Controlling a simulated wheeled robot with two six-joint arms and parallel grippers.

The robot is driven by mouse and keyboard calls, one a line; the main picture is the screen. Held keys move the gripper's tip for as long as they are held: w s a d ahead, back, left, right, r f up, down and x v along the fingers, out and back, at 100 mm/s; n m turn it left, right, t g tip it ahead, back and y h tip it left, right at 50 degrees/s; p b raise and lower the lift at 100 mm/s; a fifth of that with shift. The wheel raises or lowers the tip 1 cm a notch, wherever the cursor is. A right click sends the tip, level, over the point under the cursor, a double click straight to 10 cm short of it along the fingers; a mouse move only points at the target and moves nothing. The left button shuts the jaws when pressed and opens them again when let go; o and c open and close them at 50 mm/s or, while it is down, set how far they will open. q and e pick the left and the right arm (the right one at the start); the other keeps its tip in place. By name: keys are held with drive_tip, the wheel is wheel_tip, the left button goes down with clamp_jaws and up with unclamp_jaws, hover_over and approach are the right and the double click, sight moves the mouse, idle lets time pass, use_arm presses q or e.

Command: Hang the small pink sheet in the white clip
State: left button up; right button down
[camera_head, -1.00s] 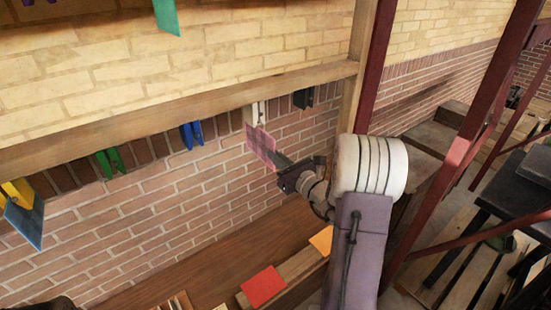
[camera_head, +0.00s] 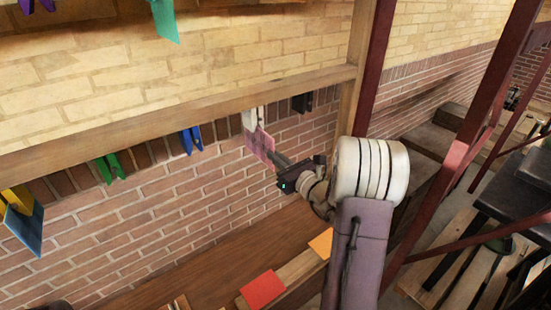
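The small pink sheet (camera_head: 261,146) hangs tilted just below the white clip (camera_head: 250,120) on the wooden rail. Its upper edge meets or overlaps the clip's lower end; I cannot tell whether the jaws hold it. My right gripper (camera_head: 276,158) reaches in from the right, its narrow fingers together at the sheet's lower right edge. It appears shut on the sheet.
Blue (camera_head: 191,139), green (camera_head: 110,167) and black (camera_head: 302,102) clips hang on the same rail (camera_head: 180,118). A yellow clip (camera_head: 17,199) holds a blue sheet (camera_head: 24,228). Red (camera_head: 262,290) and orange (camera_head: 321,243) sheets lie below. A dark red post (camera_head: 375,70) stands at right.

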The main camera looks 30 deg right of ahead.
drive_tip(key=shift+r+p, duration=0.8)
drive_tip(key=shift+r, duration=0.65)
drive_tip(key=c, duration=1.4)
unclamp_jaws()
drive_tip(key=shift+o, duration=0.2)
drive_tip(key=shift+s, duration=0.1)
drive_tip(key=s+b, duration=0.1)
drive_tip(key=s, duration=0.6)
drive_tip(key=shift+d, duration=0.25)
drive_tip(key=shift+w+f, duration=0.1)
